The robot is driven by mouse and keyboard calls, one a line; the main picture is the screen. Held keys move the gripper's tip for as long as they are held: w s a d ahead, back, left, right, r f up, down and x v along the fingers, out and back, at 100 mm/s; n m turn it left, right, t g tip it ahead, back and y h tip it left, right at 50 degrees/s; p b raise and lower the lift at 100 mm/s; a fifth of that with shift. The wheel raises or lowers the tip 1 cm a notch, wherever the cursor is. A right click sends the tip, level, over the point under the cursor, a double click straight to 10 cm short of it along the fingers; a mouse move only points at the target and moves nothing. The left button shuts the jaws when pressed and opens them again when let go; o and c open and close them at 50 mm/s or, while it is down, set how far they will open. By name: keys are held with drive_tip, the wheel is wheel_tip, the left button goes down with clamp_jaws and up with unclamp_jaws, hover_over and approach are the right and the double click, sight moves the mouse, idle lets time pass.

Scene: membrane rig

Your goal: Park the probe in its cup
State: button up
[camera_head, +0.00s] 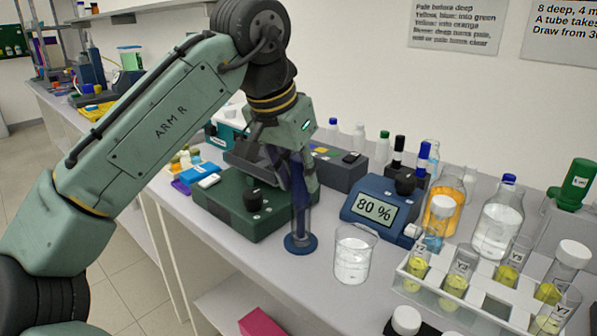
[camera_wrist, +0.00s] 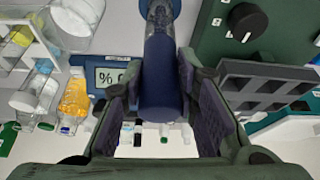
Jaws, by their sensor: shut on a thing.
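The probe (camera_head: 301,192) has a dark blue handle and hangs about upright from my gripper (camera_head: 297,178). In the wrist view, the blue handle (camera_wrist: 160,95) lies between the two fingers of my gripper (camera_wrist: 162,78), which is shut on it. The cup (camera_head: 300,243) is a clear tube on a round blue base. The probe's lower part shows in or directly over the cup's tube; I cannot tell how deep it is. The cup's blue base also shows at the top of the wrist view (camera_wrist: 174,8). The probe's tip is not clear.
A green box with a black knob (camera_head: 240,214) stands left of the cup. A beaker (camera_head: 353,255) stands close to its right. A blue meter (camera_head: 378,207) reading 80 % is behind the beaker. A white rack (camera_head: 455,300) with yellow-filled tubes is at the right.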

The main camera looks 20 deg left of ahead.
drive_tip(key=shift+f, duration=0.15)
drive_tip(key=o, duration=1.1)
drive_tip(key=shift+c, duration=0.2)
drive_tip(key=v, duration=1.2)
